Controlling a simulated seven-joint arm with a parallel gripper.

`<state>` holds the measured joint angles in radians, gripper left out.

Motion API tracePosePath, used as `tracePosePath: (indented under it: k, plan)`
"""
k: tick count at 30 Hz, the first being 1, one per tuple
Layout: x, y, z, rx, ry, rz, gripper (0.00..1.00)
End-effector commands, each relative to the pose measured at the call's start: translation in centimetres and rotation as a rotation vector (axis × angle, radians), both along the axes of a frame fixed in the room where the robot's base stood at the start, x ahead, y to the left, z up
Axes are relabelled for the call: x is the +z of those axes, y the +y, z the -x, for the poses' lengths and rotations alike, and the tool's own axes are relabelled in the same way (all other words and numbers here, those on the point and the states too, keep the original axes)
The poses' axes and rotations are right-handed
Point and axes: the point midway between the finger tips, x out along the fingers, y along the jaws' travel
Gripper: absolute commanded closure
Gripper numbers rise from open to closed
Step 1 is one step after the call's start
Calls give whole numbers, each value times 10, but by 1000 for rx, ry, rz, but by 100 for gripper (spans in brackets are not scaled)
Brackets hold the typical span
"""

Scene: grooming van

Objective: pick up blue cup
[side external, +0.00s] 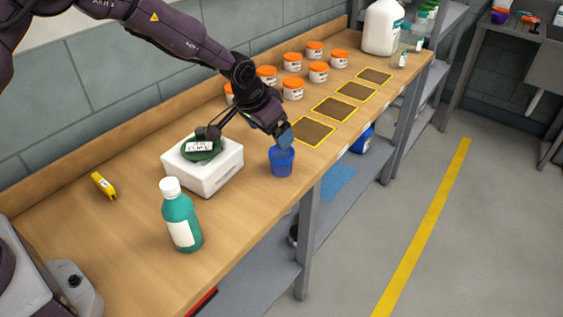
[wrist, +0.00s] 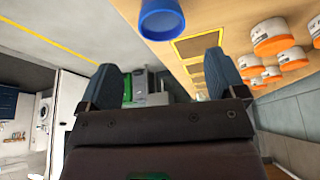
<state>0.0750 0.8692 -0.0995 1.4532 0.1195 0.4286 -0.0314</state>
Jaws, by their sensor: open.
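The blue cup (side external: 282,160) stands upright on the wooden bench near its front edge. In the wrist view the blue cup (wrist: 162,18) shows at the top edge, partly cut off, beyond the fingertips. My gripper (side external: 284,138) is just above the cup in the side view, close to its rim; I cannot tell whether they touch. In the wrist view my gripper (wrist: 160,80) has its two blue-grey fingers spread apart, with nothing between them.
A white box (side external: 203,165) with a dark green round item on top stands left of the cup. A green bottle (side external: 181,215) stands nearer. Orange-lidded jars (side external: 292,88) line the back. Yellow-edged dark squares (side external: 314,131) lie right of the cup. The bench's front edge is close.

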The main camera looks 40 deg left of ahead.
Motion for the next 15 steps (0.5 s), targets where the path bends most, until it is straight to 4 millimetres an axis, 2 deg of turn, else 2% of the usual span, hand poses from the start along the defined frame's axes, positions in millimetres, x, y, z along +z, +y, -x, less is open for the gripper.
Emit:
tracePosePath:
  k: [1,6,15]
  plan:
    - [-12,-1,-3,0,5,-1,10]
    - [-39,-3,-15,1,3,0,10]
    - [-63,-3,-22,0,4,-1,10]
